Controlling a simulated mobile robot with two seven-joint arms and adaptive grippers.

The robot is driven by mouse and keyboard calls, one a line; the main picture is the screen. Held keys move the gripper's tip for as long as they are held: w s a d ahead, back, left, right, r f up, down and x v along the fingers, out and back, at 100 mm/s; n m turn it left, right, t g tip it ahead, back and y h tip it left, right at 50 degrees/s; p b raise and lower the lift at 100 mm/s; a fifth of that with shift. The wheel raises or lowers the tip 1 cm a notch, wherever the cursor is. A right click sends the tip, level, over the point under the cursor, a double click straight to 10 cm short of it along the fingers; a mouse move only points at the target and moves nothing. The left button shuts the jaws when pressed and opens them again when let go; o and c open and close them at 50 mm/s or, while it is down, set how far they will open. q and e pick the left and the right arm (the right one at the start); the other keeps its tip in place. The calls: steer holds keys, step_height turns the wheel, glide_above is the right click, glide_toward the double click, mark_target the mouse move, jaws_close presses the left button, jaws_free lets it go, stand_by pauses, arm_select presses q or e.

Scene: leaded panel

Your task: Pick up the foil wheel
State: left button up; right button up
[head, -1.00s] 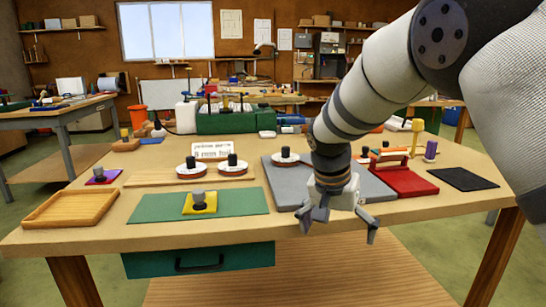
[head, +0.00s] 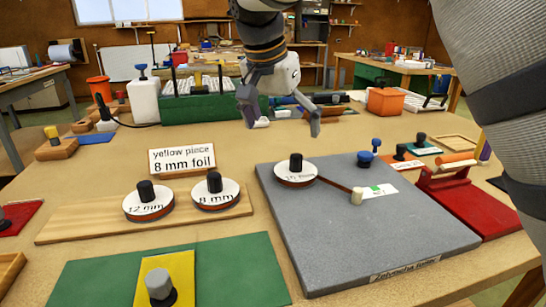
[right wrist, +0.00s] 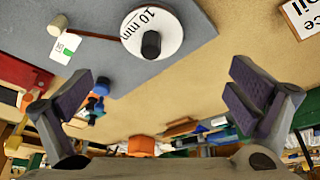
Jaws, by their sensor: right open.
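Three white foil wheels with black knobs stand on the table. The 12 mm wheel (head: 148,205) and the 8 mm wheel (head: 216,194) sit on a wooden board (head: 75,228). The third wheel (head: 296,172) sits on the grey board (head: 400,245), with a strip running to a pale post (head: 357,196); its label reads 10 mm in the right wrist view (right wrist: 135,42). My right gripper (head: 282,118) is open and empty, beyond and above the wheels in the head view. Its spread fingers (right wrist: 162,95) show in the right wrist view. My left gripper is out of view.
A sign (head: 189,161) reads "yellow piece 8 mm foil". A yellow piece with a grey knob (head: 180,280) lies on a green mat (head: 240,270) in front. A red tool (head: 465,200) stands at right. A green box (head: 200,105) and white bottle (head: 145,100) stand behind.

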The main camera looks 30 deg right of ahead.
mark_target(295, 157)
steer(key=f, duration=0.1)
steer(key=d+f, duration=0.1)
steer(key=f, duration=0.1)
steer(key=d+f, duration=0.1)
steer(key=f, duration=0.1)
steer(key=shift+s+f, duration=0.25)
steer(key=x, duration=0.5)
steer(key=shift+w+d+f, duration=0.2)
steer(key=shift+w+d, duration=0.05)
steer(key=shift+d, duration=0.1)
steer(key=shift+r, duration=0.1)
steer(key=c, duration=1.1)
